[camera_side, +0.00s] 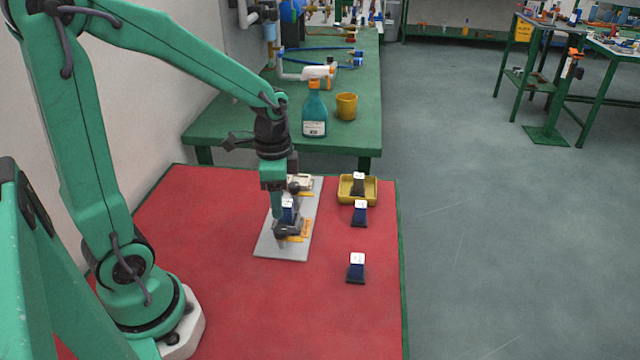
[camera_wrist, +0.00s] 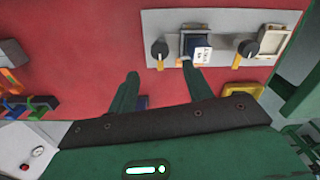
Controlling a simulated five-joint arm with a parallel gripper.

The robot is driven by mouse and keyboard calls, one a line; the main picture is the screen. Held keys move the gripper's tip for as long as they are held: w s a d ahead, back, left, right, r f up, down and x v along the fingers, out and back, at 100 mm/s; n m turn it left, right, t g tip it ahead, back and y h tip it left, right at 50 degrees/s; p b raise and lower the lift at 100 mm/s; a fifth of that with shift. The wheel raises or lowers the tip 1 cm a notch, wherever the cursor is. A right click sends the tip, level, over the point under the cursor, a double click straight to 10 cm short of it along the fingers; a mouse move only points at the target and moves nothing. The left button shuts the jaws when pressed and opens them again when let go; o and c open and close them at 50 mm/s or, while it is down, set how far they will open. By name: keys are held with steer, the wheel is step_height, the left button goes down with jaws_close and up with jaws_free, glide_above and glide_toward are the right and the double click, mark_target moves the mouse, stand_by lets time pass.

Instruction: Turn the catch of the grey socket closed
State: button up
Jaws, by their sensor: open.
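The grey plate (camera_wrist: 215,21) lies on the red table top. A dark grey socket (camera_wrist: 183,42) on it holds a blue block with a white label (camera_wrist: 200,44). A dark catch with an orange tip (camera_wrist: 160,52) stands left of that socket in the wrist view, its tip pointing down the picture. A second such catch (camera_wrist: 247,50) stands to its right, beside a beige socket (camera_wrist: 273,40). My gripper (camera_wrist: 159,70) is open and empty. The near catch appears between its fingers; contact cannot be told. In the side view my gripper partly hides the plate (camera_side: 308,205).
A yellow tray (camera_side: 343,197) holding a dark block (camera_side: 358,184) stands right of the plate. Two blue blocks, a middle one (camera_side: 360,215) and a nearer one (camera_side: 356,270), stand in front of it. The red table (camera_side: 220,300) is clear at the front. A spray bottle (camera_side: 315,112) stands behind.

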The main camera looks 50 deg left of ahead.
mark_target(281, 229)
steer(key=shift+f, duration=0.15)
steer(key=shift+f, duration=3.75)
steer(key=c, duration=1)
steer(key=shift+o, duration=0.2)
